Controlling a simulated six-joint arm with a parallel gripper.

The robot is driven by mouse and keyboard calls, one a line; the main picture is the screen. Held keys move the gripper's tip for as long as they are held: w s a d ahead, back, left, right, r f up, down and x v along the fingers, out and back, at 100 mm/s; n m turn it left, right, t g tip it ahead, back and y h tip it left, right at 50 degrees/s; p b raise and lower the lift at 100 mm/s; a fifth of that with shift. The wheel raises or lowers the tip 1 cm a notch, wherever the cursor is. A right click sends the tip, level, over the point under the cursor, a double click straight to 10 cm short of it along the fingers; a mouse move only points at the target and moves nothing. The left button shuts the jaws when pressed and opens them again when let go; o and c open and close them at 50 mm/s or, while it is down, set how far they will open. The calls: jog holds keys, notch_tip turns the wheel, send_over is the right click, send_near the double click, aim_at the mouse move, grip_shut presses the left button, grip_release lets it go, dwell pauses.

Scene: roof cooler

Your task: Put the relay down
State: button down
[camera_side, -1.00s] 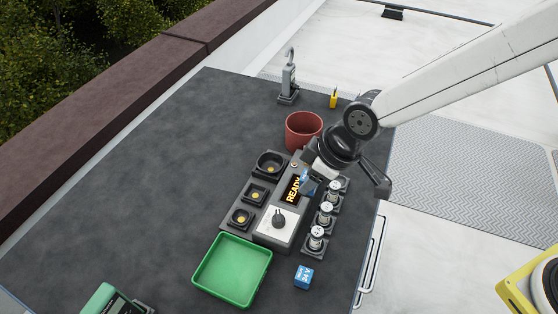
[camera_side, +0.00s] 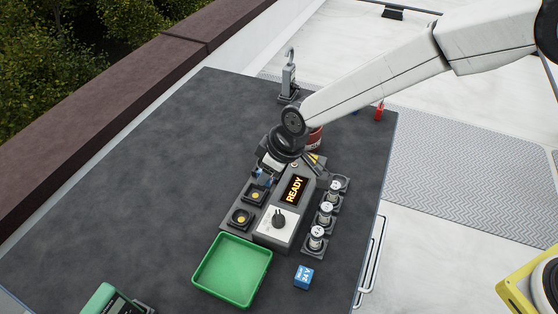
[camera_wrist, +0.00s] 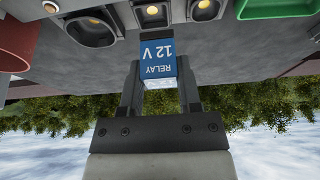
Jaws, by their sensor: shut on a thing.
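The blue relay, marked RELAY 12 V (camera_wrist: 160,62), is held between the two fingers of my gripper (camera_wrist: 158,75) in the wrist view. In the side view my gripper (camera_side: 265,172) is over the far end of the left row of sockets. It hides the far large socket there, and only slivers of the relay's blue show. The middle socket (camera_side: 256,194) and near socket (camera_side: 242,218) of that row hold no part and show yellow centres. I cannot tell whether the relay touches anything below it.
A console with a READY display (camera_side: 294,190) and a dial (camera_side: 279,218) stands to the right of the sockets. Several capped cylinders (camera_side: 326,213) stand beyond it. A green tray (camera_side: 266,266), a blue 24 V block (camera_side: 304,277) and a red bucket (camera_side: 316,138) are nearby.

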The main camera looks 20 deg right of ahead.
jog(key=shift+w+a+f, duration=0.3)
jog(key=shift+w+f, duration=0.2)
jog(key=shift+f, duration=0.15)
jog(key=shift+w+a+f, duration=0.25)
jog(key=shift+w+f, duration=0.2)
jog(key=shift+f, duration=0.25)
jog(key=shift+w+a+f, duration=0.3)
jog(key=shift+w+f, duration=0.2)
jog(key=shift+f, duration=0.15)
jog(key=shift+w+a+f, duration=0.1)
jog(key=shift+f, duration=0.1)
jog(key=shift+w+f, duration=0.1)
jog(key=shift+f, duration=1.5)
jog(key=shift+f, duration=0.1)
jog(key=shift+c, duration=1.5)
grip_release()
jog(key=shift+v, duration=6.1)
